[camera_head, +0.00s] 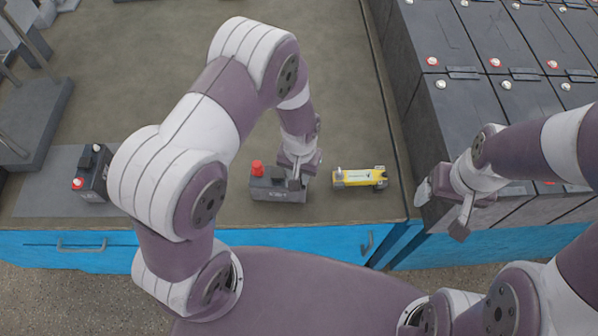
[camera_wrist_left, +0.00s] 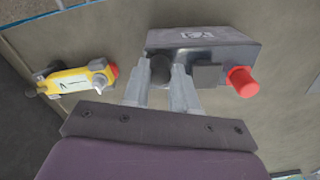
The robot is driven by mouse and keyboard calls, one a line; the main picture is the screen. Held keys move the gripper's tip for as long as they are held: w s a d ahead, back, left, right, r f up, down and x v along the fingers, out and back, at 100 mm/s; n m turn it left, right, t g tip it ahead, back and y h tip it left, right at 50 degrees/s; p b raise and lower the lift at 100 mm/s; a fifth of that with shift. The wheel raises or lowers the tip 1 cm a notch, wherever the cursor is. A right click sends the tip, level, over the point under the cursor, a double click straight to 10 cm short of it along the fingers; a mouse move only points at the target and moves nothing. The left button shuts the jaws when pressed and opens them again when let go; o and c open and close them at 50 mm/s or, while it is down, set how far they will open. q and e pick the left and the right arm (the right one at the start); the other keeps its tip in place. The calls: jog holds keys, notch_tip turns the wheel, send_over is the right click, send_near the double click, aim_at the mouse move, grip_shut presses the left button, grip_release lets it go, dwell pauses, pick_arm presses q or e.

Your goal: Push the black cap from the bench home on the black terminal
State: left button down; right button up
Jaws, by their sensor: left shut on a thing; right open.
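A dark battery (camera_head: 282,195) stands near the bench's front edge. It has a red cap (camera_head: 257,168) at its left end; the cap also shows in the left wrist view (camera_wrist_left: 241,81). My left gripper (camera_head: 297,183) is over the battery's right end. In the left wrist view its fingers are shut on the black cap (camera_wrist_left: 160,69), at the battery's top (camera_wrist_left: 210,48). The black terminal is hidden behind the cap and fingers. I cannot tell how far down the cap sits. My right gripper (camera_head: 443,207) is open and empty, beside the battery rows at the right.
A yellow tool (camera_head: 358,177) lies just right of the battery. Another battery (camera_head: 93,173) stands on a grey mat (camera_head: 45,195) at the left. Battery rows (camera_head: 470,120) fill the right side. The bench (camera_head: 180,20) is bare behind the arm.

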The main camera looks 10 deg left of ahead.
pick_arm(q)
jog(key=shift+f, duration=0.15)
jog(key=shift+c, duration=1.8)
grip_release()
notch_tip(320, 180, up, 7)
jog(key=p, duration=0.6)
